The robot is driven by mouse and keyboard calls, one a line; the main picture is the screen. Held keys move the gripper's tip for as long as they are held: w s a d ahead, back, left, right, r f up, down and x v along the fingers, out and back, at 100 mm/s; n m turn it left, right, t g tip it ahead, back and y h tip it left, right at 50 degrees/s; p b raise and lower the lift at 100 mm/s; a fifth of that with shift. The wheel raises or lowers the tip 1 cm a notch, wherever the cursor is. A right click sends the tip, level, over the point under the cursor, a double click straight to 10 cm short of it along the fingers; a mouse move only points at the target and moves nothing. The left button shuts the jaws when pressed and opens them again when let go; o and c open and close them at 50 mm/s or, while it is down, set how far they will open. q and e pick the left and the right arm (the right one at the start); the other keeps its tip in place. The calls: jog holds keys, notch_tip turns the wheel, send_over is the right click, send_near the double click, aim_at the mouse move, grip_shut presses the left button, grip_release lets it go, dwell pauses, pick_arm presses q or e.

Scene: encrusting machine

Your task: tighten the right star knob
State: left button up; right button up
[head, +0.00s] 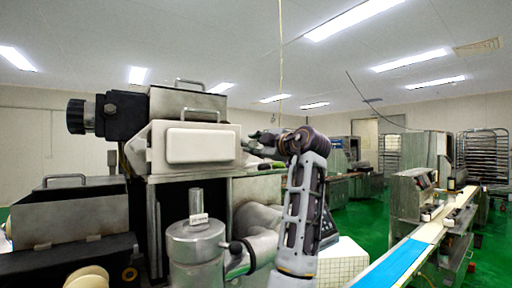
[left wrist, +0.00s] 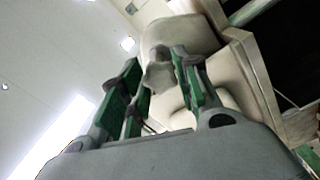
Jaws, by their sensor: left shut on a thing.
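The right star knob (left wrist: 160,74) is a pale, lobed piece on the side of the machine's light-coloured head; it shows between my fingers in the left wrist view. My left gripper (left wrist: 158,88) has green-padded fingers on either side of the knob and is shut on it. In the head view, my left gripper (head: 262,142) is at the right side of the machine head (head: 200,143), where the knob is mostly hidden by the fingers and wrist. My right gripper is not in view.
A metal cylinder (head: 195,243) stands on the machine below the head. A hopper (head: 70,212) is at the left. A conveyor with a blue belt (head: 397,262) runs along the right.

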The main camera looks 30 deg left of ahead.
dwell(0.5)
pick_arm(q)
jog(key=o, duration=1)
jog(key=v, duration=1.2)
jog(key=shift+f, duration=0.1)
